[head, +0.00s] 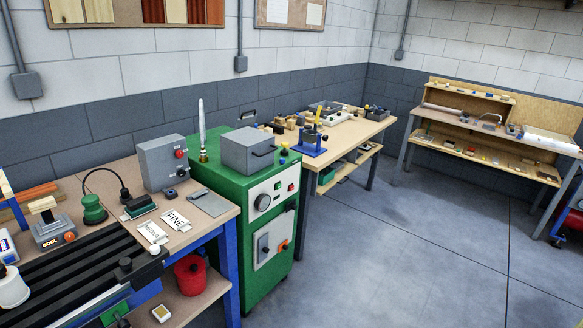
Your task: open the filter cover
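A green machine cabinet (222,235) stands in the middle of the head view, between two benches. On its top sits a grey box (247,150) with a dark handle on its right-hand face; it looks closed. On the cabinet's front are a white control panel with a dial (268,200) and, lower, a white panel (270,245) with a grey part and a red-orange knob. No label marks the filter cover, so I cannot tell which of these it is. My gripper is not in view.
A near-left bench holds a black slatted bed (75,275), a grey switch box (163,162) and "FINE" and "MEDIUM" cards. A red bucket (190,275) sits below. A wooden workbench (345,132) stands behind the cabinet. Open grey floor (400,250) lies to the right.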

